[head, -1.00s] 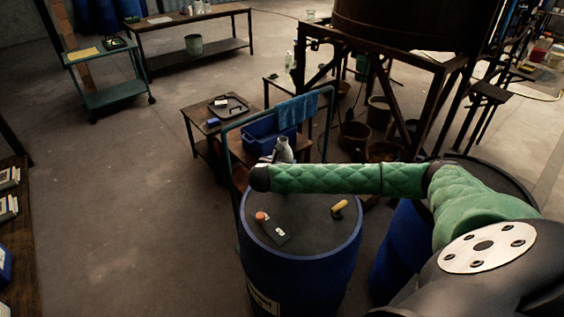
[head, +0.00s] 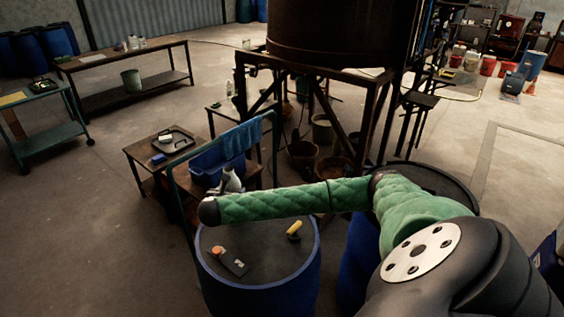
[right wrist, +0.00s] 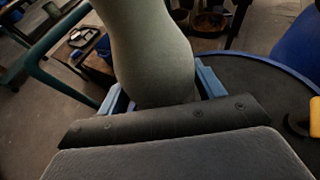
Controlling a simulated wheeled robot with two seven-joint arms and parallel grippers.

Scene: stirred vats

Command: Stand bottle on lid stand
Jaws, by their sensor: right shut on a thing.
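A pale grey-green bottle (right wrist: 150,45) stands between the light blue fingers of my right gripper (right wrist: 163,92) in the right wrist view, shut on its lower part. In the head view the bottle (head: 231,179) shows just beyond the end of my green-sleeved right arm, roughly upright; its lower part is hidden. Below and nearer is a blue drum with a flat dark lid (head: 270,262). I cannot tell whether this lid is the lid stand. My left gripper is not in view.
On the drum lid lie a dark flat item with an orange end (head: 232,262) and a yellow-handled tool (head: 294,230). A teal rail (head: 172,185) stands behind the drum. Beyond it are a blue crate (head: 207,165) and a low table (head: 140,155).

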